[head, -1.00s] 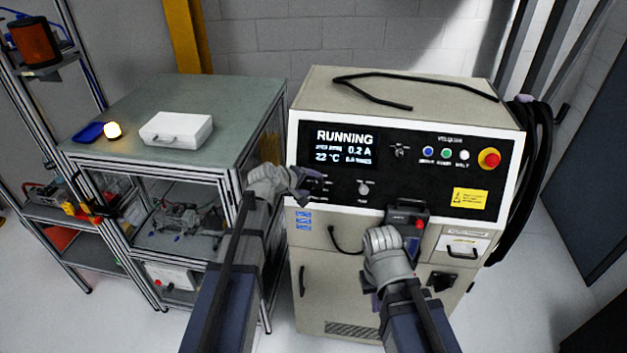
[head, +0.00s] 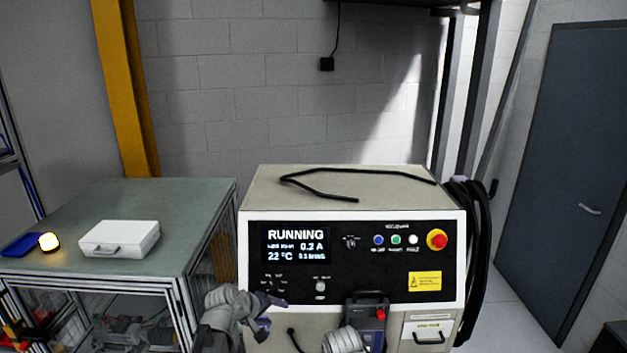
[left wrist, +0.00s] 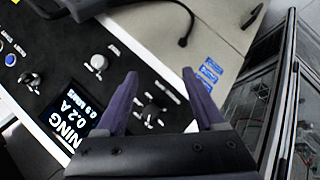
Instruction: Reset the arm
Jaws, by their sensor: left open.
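The beige machine cabinet (head: 262,192) has a black control panel (head: 400,263) with a display (head: 296,243) reading RUNNING, 0.2 A and 22 °C. The panel carries a grey knob (head: 320,286), blue, green and white buttons (head: 396,240) and a red emergency stop (head: 437,240). My left gripper (head: 266,316) is near the panel's lower left edge. In the left wrist view its fingers (left wrist: 162,92) are apart and empty, pointing toward a group of small switches (left wrist: 153,110). My right arm's wrist shows at the bottom edge; its fingers are hidden.
A dark device with a red button (head: 368,318) is at the cabinet front, beside my right wrist. A bench (head: 190,210) on the left holds a white case (head: 120,239) and a lit amber lamp (head: 49,242). A black cable (head: 310,190) lies on the cabinet top.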

